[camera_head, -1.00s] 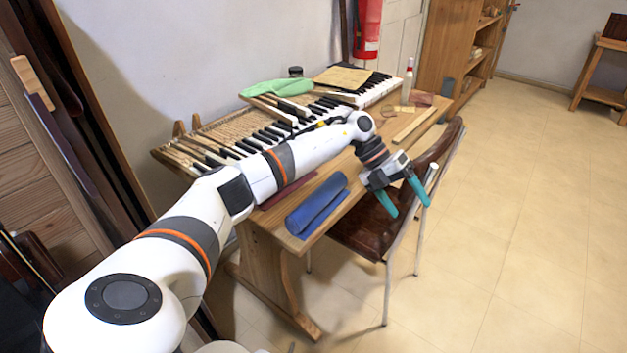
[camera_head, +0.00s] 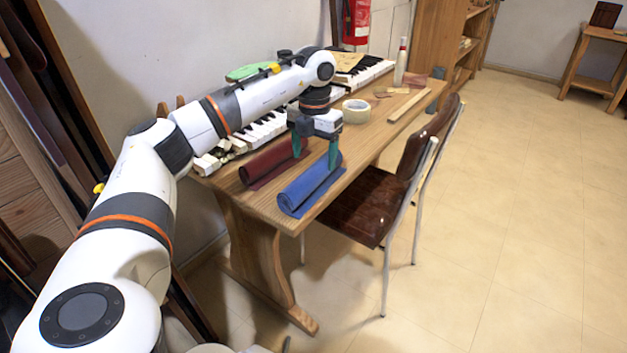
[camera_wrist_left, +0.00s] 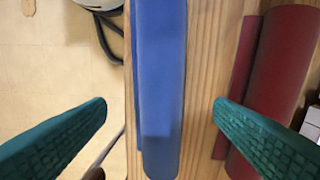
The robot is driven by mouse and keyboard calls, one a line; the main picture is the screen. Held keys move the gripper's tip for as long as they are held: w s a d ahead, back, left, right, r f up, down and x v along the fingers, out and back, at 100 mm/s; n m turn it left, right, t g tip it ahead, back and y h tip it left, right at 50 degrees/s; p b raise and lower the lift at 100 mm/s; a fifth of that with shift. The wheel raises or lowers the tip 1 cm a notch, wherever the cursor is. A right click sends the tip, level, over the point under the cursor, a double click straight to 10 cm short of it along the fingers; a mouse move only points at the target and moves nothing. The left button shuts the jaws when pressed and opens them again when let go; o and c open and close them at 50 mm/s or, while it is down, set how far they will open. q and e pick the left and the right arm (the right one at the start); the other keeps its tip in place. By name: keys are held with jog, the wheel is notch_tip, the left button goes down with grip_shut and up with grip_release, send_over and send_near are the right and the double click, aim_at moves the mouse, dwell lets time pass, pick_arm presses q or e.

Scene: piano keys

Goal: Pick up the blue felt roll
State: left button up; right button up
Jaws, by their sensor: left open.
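The blue felt roll (camera_head: 309,184) lies on the front edge area of the wooden table in the head view, with a loose flap along one side. In the left wrist view the blue felt roll (camera_wrist_left: 160,80) runs top to bottom between the two teal fingers. My left gripper (camera_head: 315,150) is open above the far end of the roll, fingers pointing down. In the wrist view my left gripper (camera_wrist_left: 160,115) has its fingers apart on either side of the roll, not visibly touching it. My right gripper does not show.
A dark red felt roll (camera_head: 270,160) lies beside the blue one, close to a left finger. Piano keys (camera_head: 262,130), a tape roll (camera_head: 356,111) and a white bottle (camera_head: 400,62) are on the table (camera_head: 262,205). A brown chair (camera_head: 352,207) stands at the table's front.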

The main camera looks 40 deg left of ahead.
aim_at(313, 168)
pick_arm(q)
jog(key=f, duration=0.5)
jog(key=shift+s+b, duration=0.2)
jog(key=shift+b, duration=0.15)
jog(key=shift+r, duration=0.1)
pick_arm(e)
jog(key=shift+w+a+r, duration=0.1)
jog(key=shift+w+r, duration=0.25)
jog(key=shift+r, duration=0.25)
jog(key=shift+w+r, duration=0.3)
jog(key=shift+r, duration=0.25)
pick_arm(q)
jog(key=c, duration=1.2)
